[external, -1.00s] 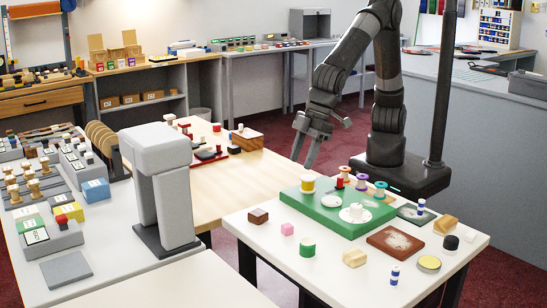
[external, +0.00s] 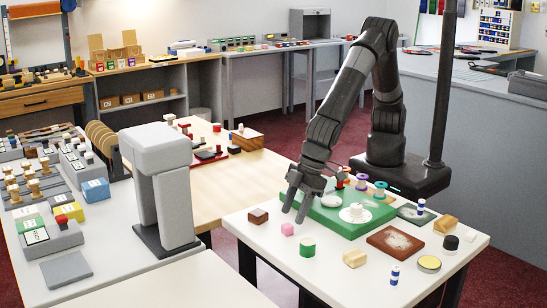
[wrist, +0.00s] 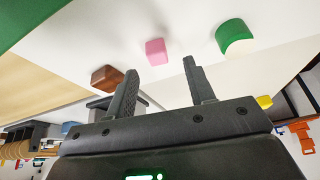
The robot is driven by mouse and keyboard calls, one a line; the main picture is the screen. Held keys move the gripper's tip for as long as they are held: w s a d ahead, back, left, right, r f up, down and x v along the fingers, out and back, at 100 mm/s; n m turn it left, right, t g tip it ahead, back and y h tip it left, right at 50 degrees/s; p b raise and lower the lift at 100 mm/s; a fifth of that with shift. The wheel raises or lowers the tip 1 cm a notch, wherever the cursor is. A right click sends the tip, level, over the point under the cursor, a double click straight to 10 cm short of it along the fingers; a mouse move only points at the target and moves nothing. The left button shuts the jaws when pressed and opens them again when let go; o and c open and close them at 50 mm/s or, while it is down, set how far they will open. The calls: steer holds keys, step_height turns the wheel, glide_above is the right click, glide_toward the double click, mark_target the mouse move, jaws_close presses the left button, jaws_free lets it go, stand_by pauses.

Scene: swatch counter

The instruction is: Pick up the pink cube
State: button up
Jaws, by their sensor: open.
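The pink cube (external: 287,229) lies on the white table near its left front edge. In the wrist view the pink cube (wrist: 156,52) is ahead of the fingertips, apart from them, its lower right edge close to the gap between the fingers. My gripper (external: 297,213) is open and empty, above the table just behind and right of the cube. Its two fingers also show in the wrist view (wrist: 160,72).
A brown block (external: 258,216) lies left of the cube, and a green-and-cream cylinder (external: 307,247) stands right of it. A pale yellow block (external: 355,258) lies farther right.

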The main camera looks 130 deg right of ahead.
mark_target(288, 225)
steer(key=x, duration=0.4)
steer(key=shift+s+d+f, duration=0.1)
steer(key=shift+d+f, duration=0.05)
steer(key=c, duration=1.1)
